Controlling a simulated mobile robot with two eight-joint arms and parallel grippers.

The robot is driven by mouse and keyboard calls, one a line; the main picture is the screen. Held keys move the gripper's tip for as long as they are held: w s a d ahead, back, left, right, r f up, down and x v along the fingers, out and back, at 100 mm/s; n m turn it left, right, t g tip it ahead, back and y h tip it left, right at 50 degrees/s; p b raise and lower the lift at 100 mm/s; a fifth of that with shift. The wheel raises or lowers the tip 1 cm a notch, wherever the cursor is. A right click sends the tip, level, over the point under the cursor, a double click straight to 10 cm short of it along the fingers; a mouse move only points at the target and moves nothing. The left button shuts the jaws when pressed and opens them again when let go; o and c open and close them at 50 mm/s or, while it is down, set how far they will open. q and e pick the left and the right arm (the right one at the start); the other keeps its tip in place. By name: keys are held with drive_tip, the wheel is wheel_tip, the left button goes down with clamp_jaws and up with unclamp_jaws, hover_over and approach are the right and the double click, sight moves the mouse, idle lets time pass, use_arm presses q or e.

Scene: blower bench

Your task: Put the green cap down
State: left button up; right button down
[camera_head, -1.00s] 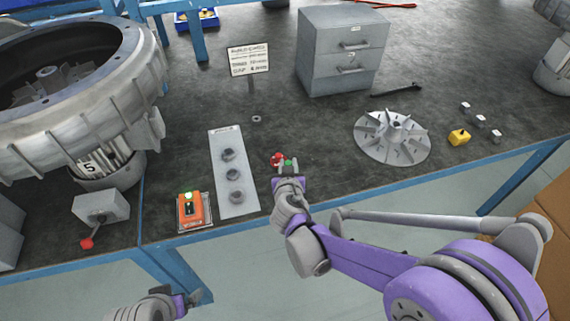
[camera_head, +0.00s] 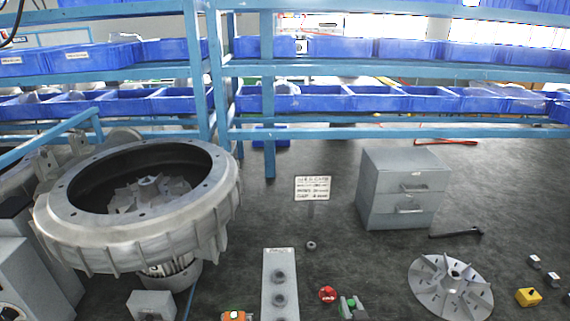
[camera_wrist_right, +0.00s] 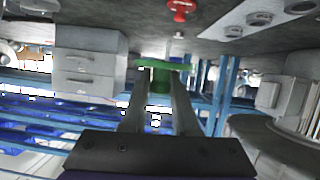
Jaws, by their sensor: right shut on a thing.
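The green cap (camera_wrist_right: 162,66) sits between the two fingertips of my right gripper (camera_wrist_right: 160,88) in the right wrist view. The fingers are shut on its lower part, and its wide green top shows beyond them. In the head view the green cap (camera_head: 350,302) shows small at the bottom edge, with my right gripper (camera_head: 354,310) around it, mostly cut off by the frame. I cannot tell from these views how high it is above the bench. My left gripper is not in view.
A red cap (camera_head: 328,294) is just left of the green cap. A grey plate with round fittings (camera_head: 267,300) lies further left. The finned impeller disc (camera_head: 425,295) is on the right, and a grey drawer cabinet (camera_head: 375,205) stands behind.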

sight(334, 320)
drive_tip(key=shift+w+d+r, duration=0.1)
drive_tip(key=shift+d+r, duration=0.05)
drive_tip(key=shift+r, duration=0.05)
drive_tip(key=shift+w+f, duration=0.15)
drive_tip(key=shift+f, duration=0.1)
drive_tip(key=shift+m+h, duration=0.5)
drive_tip(key=shift+h, duration=0.1)
drive_tip(key=f+b, duration=0.1)
drive_tip(key=f, duration=0.1)
drive_tip(key=w+a+f+b, duration=0.1)
drive_tip(key=f, duration=0.1)
drive_tip(key=a+f+b, duration=0.1)
drive_tip(key=f+b, duration=0.1)
drive_tip(key=shift+w+a+f, duration=0.1)
drive_tip(key=shift+w+a, duration=0.05)
drive_tip(key=shift+w, duration=0.15)
drive_tip(key=r+b, duration=0.1)
drive_tip(key=r+m+h+b, duration=0.1)
drive_tip(key=w+r+h+b, duration=0.1)
drive_tip(key=shift+a+r+m+g, duration=0.2)
drive_tip(key=shift+a+m+g, duration=0.1)
drive_tip(key=shift+a+m, duration=0.1)
wheel_tip(334, 320, down, 10)
drive_tip(key=shift+r+b, duration=0.2)
drive_tip(key=shift+b, duration=0.95)
